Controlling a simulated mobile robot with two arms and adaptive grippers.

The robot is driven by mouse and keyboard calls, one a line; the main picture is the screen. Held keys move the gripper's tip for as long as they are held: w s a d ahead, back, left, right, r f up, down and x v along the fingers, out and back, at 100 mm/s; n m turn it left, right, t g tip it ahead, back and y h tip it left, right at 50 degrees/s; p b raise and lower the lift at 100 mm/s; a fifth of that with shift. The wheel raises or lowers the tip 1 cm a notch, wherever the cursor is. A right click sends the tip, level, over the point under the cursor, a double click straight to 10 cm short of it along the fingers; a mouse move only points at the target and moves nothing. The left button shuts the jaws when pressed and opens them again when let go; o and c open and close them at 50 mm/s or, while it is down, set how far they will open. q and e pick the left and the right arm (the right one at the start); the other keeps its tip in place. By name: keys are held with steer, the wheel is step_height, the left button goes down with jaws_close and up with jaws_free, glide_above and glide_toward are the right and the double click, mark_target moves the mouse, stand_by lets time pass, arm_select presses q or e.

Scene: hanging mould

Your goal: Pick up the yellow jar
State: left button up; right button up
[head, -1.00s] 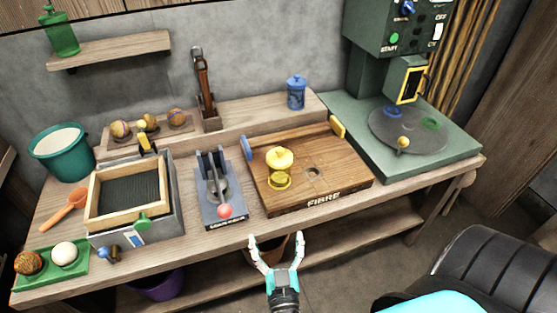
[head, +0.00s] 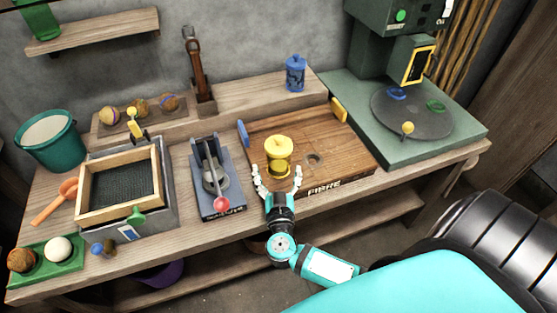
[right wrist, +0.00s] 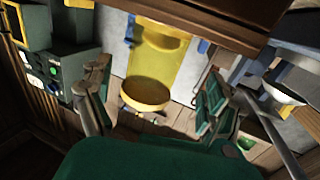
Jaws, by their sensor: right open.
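The yellow jar (head: 279,160), with a rounded lid, stands upright on the brown wooden board marked FIBRE (head: 342,158). My right gripper (head: 277,174) is open at the jar's front side, with one finger to each side of its lower part in the head view. In the right wrist view the jar (right wrist: 157,62) shows ahead in the gap between the spread fingers (right wrist: 153,98), with room on both sides. I see no grip on it. My left gripper is not in view.
A grey lever press (head: 216,178) stands left of the board. A green machine with a round plate (head: 411,112) is at right. A blue jar (head: 295,73) stands on the raised back shelf. A framed tray (head: 118,186) and a teal bucket (head: 47,139) are farther left.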

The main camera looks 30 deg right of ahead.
mark_target(280, 166)
steer(key=shift+w+d+r, duration=0.2)
steer(key=shift+w+d, duration=0.15)
steer(key=shift+w, duration=0.15)
steer(key=x, duration=0.3)
steer(key=shift+w+d+r, duration=0.1)
steer(key=shift+d+r, duration=0.05)
steer(key=shift+d, duration=0.3)
steer(key=shift+w+d, duration=0.15)
steer(key=shift+w, duration=0.2)
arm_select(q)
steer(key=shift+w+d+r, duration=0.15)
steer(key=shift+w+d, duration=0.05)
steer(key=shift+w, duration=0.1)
arm_select(e)
steer(key=c, duration=1.6)
